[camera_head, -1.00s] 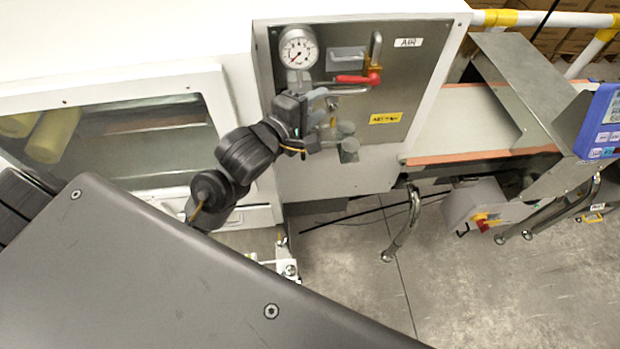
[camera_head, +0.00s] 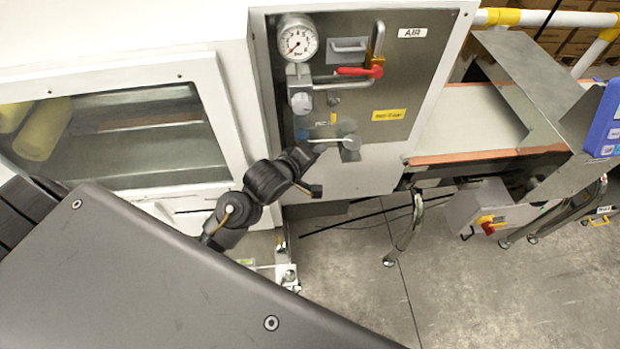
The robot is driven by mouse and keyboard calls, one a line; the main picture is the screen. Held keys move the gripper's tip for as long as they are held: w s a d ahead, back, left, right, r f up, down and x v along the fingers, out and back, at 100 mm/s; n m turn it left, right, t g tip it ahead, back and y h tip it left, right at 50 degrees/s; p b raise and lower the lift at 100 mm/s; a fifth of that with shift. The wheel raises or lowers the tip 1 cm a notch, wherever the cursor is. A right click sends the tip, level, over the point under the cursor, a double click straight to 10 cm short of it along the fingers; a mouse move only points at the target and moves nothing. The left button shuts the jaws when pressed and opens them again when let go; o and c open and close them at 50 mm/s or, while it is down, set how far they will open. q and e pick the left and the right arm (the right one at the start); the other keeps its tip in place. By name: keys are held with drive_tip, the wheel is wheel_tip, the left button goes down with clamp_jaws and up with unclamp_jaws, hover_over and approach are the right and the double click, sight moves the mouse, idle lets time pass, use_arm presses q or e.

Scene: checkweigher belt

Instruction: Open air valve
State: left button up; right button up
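The air valve's red lever (camera_head: 356,71) is on the grey metal panel (camera_head: 440,60) marked AIR. The lever lies roughly level, pointing left from its pivot on the metal pipe (camera_head: 379,40). A round pressure gauge (camera_head: 297,41) is at its upper left; its reading is too small to tell. My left gripper (camera_head: 314,158) is at the panel's lower edge, below and left of the lever and clear of it. Its fingers are small and partly hidden, so I cannot tell how far apart they are. My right gripper is not in view.
A yellow label (camera_head: 389,115) is at right. The conveyor belt (camera_head: 465,120) runs off to the right. A windowed white cabinet (camera_head: 120,130) stands left.

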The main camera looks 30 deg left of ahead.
use_arm(q)
wheel_tip(320, 180, down, 9)
drive_tip(key=m+g+b, duration=0.1)
drive_tip(key=shift+s+a+r+m, duration=0.15)
drive_tip(key=shift+s+a+m, duration=0.15)
drive_tip(key=shift+s+m, duration=0.1)
